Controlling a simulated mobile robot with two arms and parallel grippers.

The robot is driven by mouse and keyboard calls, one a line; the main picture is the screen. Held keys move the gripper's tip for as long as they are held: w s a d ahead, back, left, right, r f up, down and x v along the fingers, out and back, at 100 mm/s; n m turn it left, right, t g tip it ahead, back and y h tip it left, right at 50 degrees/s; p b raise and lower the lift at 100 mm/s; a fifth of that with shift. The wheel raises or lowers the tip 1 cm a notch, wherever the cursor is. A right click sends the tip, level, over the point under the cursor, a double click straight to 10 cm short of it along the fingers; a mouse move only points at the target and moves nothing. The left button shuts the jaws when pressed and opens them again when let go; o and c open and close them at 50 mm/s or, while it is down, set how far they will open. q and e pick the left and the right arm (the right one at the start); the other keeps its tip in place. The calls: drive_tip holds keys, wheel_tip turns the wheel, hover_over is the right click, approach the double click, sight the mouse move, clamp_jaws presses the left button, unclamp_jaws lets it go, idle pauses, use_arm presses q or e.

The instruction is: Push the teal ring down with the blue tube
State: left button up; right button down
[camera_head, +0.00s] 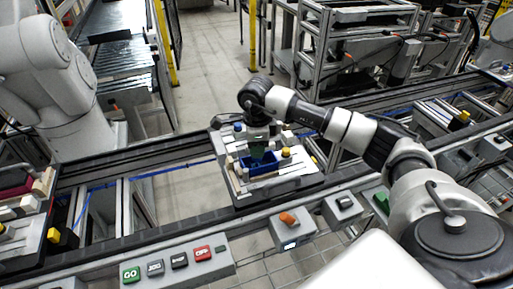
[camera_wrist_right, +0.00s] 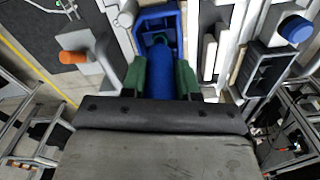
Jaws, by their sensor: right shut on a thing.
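My right gripper (camera_head: 258,150) is over the pallet fixture (camera_head: 284,190), pointing down. In the right wrist view its green fingers (camera_wrist_right: 161,80) are shut on the blue tube (camera_wrist_right: 160,72), one on each side. The tube's far end is at a blue holder (camera_wrist_right: 172,17); I cannot tell whether it touches it. The blue holder also shows below the gripper in the head view (camera_head: 264,168). My left gripper is not in view.
The pallet sits on a conveyor rail. A yellow knob (camera_head: 286,153) and a blue cap (camera_wrist_right: 296,28) stand on it. A button panel (camera_head: 175,262) and a box with an orange knob (camera_head: 289,220) are along the near edge. A white robot arm (camera_head: 50,90) stands at left.

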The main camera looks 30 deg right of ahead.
drive_tip(key=shift+r+p, duration=1.5)
drive_tip(key=shift+r, duration=1.35)
drive_tip(key=shift+f, duration=0.1)
